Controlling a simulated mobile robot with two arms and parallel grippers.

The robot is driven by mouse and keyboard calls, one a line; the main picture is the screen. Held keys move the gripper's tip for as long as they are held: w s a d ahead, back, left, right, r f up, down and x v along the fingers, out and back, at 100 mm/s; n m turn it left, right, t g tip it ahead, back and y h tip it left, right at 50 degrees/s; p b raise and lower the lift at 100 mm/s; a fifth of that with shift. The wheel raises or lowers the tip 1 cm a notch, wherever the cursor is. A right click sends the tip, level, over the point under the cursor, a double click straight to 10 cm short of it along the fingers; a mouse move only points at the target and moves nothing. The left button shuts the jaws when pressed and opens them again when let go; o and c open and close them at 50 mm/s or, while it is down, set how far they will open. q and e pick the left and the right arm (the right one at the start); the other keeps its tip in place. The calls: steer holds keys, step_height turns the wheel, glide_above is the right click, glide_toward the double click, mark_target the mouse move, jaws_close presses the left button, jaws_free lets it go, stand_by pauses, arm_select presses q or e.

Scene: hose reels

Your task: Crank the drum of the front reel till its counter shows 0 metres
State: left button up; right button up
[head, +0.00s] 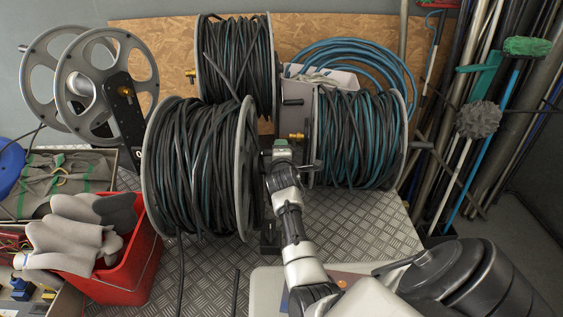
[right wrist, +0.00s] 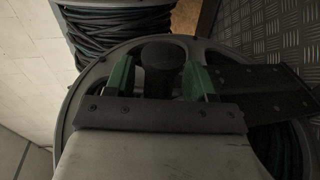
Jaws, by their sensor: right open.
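The front reel (head: 200,170) stands on the metal deck, its drum wound full with black and dark teal hose between grey flanges. My right gripper (head: 283,147) is at the right side of this reel, beside its right flange. In the right wrist view my right gripper (right wrist: 160,80) has its green fingertips apart, one on each side of a dark round crank grip (right wrist: 160,58). The fingers look open around it; I cannot tell whether they touch it. The reel's grey flange (right wrist: 78,82) lies behind. The counter is not readable in either view. My left gripper is not in view.
Another full reel (head: 235,65) stands behind, and one (head: 358,138) to the right. An empty grey reel (head: 92,85) is at left. A red bin (head: 140,270) with grey gloves stands front left. Poles and brushes (head: 480,120) lean at right. Some deck (head: 370,220) is clear.

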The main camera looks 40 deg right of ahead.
steer(key=b+v, duration=0.1)
steer(key=v, duration=0.8)
steer(key=shift+s+a, duration=0.2)
steer(key=shift+a, duration=0.05)
